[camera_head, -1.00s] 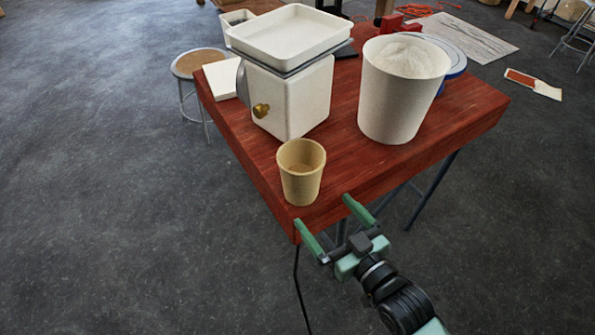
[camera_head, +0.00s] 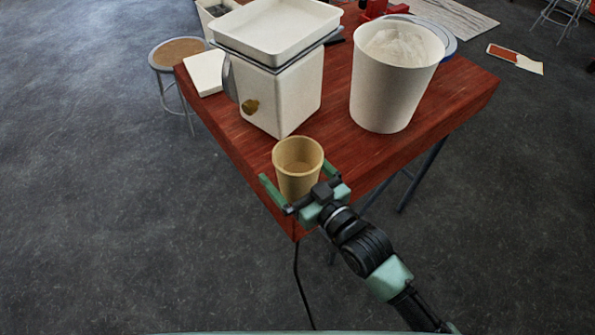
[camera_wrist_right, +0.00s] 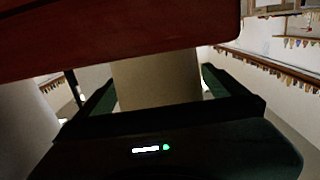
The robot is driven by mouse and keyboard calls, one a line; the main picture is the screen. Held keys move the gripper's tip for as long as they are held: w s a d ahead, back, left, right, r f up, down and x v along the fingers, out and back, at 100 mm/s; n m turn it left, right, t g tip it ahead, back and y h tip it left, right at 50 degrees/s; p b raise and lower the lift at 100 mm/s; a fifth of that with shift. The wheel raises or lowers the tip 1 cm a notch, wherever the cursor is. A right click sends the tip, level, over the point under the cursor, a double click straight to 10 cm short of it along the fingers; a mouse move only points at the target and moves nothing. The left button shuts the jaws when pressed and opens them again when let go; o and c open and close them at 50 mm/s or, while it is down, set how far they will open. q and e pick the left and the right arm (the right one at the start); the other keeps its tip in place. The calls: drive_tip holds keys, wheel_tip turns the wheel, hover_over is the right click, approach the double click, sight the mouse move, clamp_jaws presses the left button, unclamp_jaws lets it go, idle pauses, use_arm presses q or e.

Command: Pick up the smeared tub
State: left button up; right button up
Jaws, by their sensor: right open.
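The tub (camera_head: 298,158) is a small tan, open-topped cup standing upright near the front corner of the red table. I cannot make out a distinct smear on it. My right gripper (camera_head: 296,172) is open, with one green finger on each side of the tub. In the right wrist view the tub's tan wall (camera_wrist_right: 155,82) shows between the two dark fingers, with gaps on both sides. Its lower part in the head view is partly hidden by the gripper. My left gripper is not in view.
The red table (camera_head: 335,140) also holds a white scale-like box (camera_head: 285,95) with a tray (camera_head: 278,30) on top, close behind the tub. A large white bucket (camera_head: 385,95) stands to the right. A stool (camera_head: 175,53) is at the left.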

drive_tip(key=shift+w+a, duration=0.25)
drive_tip(key=shift+w, duration=0.1)
drive_tip(key=c, duration=1.7)
drive_tip(key=shift+c, duration=1)
drive_tip(key=shift+r, duration=0.15)
